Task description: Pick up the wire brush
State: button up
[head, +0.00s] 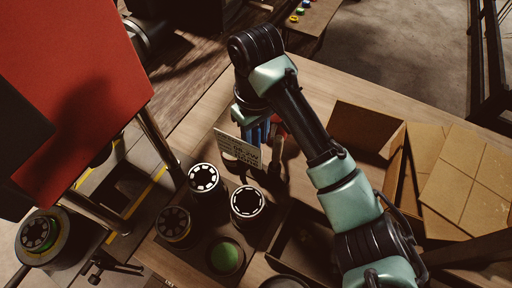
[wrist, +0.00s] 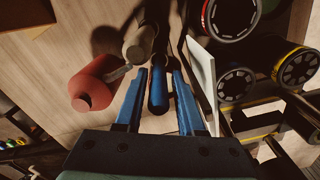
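My gripper (wrist: 159,72) points down at the bench, its two blue fingers apart. A blue, rounded handle-like piece (wrist: 158,90) stands between the fingers in the wrist view, with a narrow gap on each side. It may be the wire brush's handle; its far end is dark, and I cannot make out bristles. In the head view my gripper (head: 257,130) shows behind a white lettered card (head: 238,148), and the blue piece cannot be told apart from the blue fingers.
A red-handled item (wrist: 92,84) and a grey cylinder (wrist: 139,45) stand close left of the fingers. The card (wrist: 202,75) is close on the right. Several black canisters with white-marked tops (head: 203,178) stand nearby. An open cardboard box (head: 365,128) lies right.

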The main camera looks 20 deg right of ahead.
jog(key=shift+d+f, duration=0.1)
jog(key=shift+f, duration=0.5)
grip_shut()
jog(key=shift+r, duration=0.2)
notch_tip(320, 180, up, 26)
jog(key=p, duration=1.2)
